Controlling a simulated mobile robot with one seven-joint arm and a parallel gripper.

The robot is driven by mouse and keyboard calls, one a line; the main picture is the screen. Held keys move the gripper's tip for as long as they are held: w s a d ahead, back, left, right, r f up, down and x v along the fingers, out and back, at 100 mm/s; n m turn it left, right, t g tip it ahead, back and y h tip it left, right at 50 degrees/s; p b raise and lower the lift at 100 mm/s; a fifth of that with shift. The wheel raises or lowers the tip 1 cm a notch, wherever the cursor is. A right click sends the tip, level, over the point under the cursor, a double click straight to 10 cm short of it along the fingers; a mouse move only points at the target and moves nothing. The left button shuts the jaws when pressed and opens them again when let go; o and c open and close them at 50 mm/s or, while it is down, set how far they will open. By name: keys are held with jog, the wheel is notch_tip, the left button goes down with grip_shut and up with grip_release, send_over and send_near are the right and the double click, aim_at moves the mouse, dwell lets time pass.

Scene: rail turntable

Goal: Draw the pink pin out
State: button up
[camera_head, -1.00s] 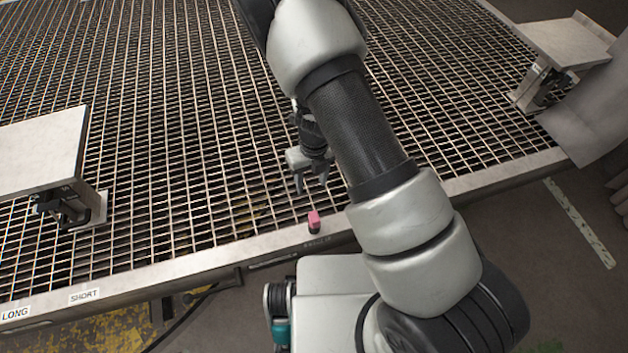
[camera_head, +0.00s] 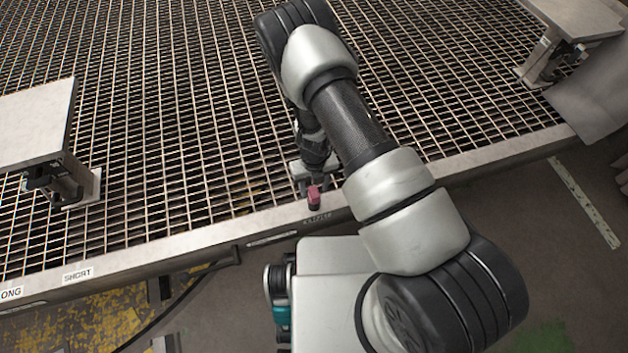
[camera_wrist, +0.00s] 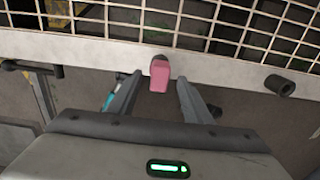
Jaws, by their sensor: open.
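The pink pin (camera_head: 314,197) stands on the metal front rim of the grated table in the head view, with a dark base below its pink head. In the wrist view the pink head (camera_wrist: 159,75) shows just beyond and between the fingertips. My gripper (camera_head: 313,184) is open and close above the pin, reaching down from the far side. In the wrist view my gripper (camera_wrist: 158,80) has one finger on each side of the pin, with gaps showing; I see no contact.
The grated table (camera_head: 180,120) fills most of the head view. A raised plate on a bracket (camera_head: 38,120) stands at left, another (camera_head: 570,18) at upper right.

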aim_at(314, 192)
jog(key=shift+f, duration=1.55)
grip_shut()
jog(key=shift+r, duration=0.75)
jog(key=shift+r+p, duration=2.35)
jog(key=shift+r, duration=0.65)
jog(key=shift+r, duration=0.1)
jog(key=shift+r+p, duration=1.85)
jog(key=shift+r, duration=0.55)
